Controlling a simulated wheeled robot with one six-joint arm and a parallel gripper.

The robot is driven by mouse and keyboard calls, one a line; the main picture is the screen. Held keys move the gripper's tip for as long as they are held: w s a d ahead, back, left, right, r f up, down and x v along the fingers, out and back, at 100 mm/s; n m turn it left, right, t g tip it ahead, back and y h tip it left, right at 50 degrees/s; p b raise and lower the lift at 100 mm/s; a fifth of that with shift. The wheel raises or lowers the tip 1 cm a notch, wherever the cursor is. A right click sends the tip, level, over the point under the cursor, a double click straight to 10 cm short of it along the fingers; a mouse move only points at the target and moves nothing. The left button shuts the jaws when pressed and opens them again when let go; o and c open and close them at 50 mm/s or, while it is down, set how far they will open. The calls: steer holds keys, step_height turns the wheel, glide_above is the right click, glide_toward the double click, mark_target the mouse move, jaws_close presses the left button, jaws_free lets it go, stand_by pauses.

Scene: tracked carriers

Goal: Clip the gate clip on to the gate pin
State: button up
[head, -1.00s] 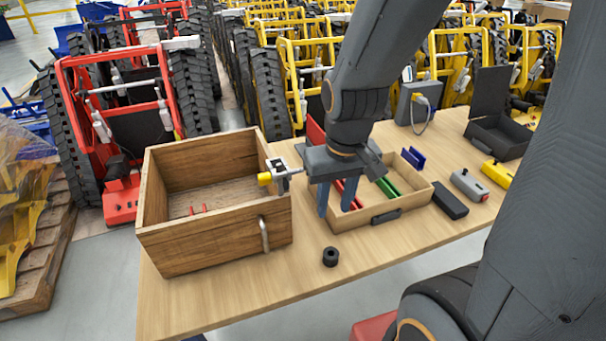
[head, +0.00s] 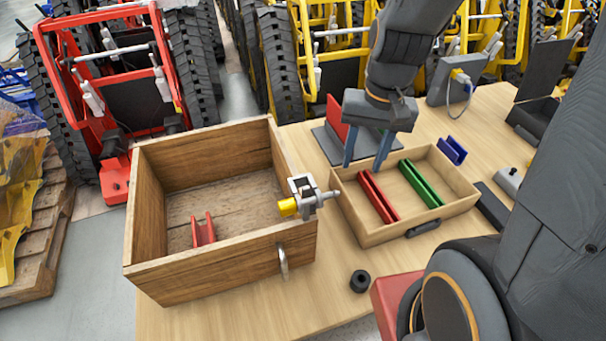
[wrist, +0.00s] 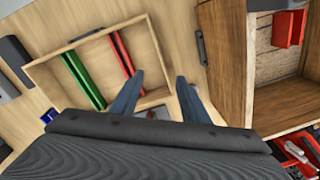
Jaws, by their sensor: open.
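I cannot tell for sure which part is the gate clip or the gate pin. A metal bracket with a pin (head: 305,190) and a yellow end (head: 287,207) sits on the right wall of the wooden crate (head: 215,268). A red U-shaped clip (head: 203,231) stands inside the crate; it also shows in the wrist view (wrist: 289,28). The shallow tray (head: 362,222) holds a red channel (head: 378,197) and a green channel (head: 421,184). A blue clip (head: 452,150) is at its back right edge. My gripper (head: 366,152) is open and empty over the tray's back left (wrist: 158,98).
A red upright plate on a grey base (head: 330,143) stands behind the tray. A black ring (head: 360,281) lies near the table's front edge. A grey box with a cable (head: 458,80) stands at the back right. Red and yellow tracked carriers fill the background.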

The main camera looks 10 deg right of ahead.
steer(key=w+a+f+m+g+y+b, duration=0.1)
steer(key=w+f+m+y+b, duration=0.2)
steer(key=w+m, duration=0.35)
steer(key=w+a+f+m+g+y, duration=0.1)
steer(key=w+f+m+y, duration=0.35)
steer(key=w+m, duration=0.2)
steer(key=shift+h, duration=0.35)
steer(key=x, duration=0.1)
steer(key=p+x, duration=0.1)
steer(key=x, duration=0.1)
steer(key=w+x, duration=0.1)
steer(key=x, duration=0.1)
steer(key=shift+a+f, duration=0.1)
steer(key=shift+f, duration=0.1)
steer(key=shift+w+p+x, duration=0.15)
steer(key=shift+p+x, duration=0.45)
steer(key=shift+x, duration=1)
steer(key=shift+w+p+x, duration=0.15)
steer(key=shift+p+x, duration=0.45)
steer(key=shift+x, duration=1)
steer(key=shift+f, duration=0.1)
jaws_close()
step_height(320, 180, up, 10)
steer(key=b, duration=0.2)
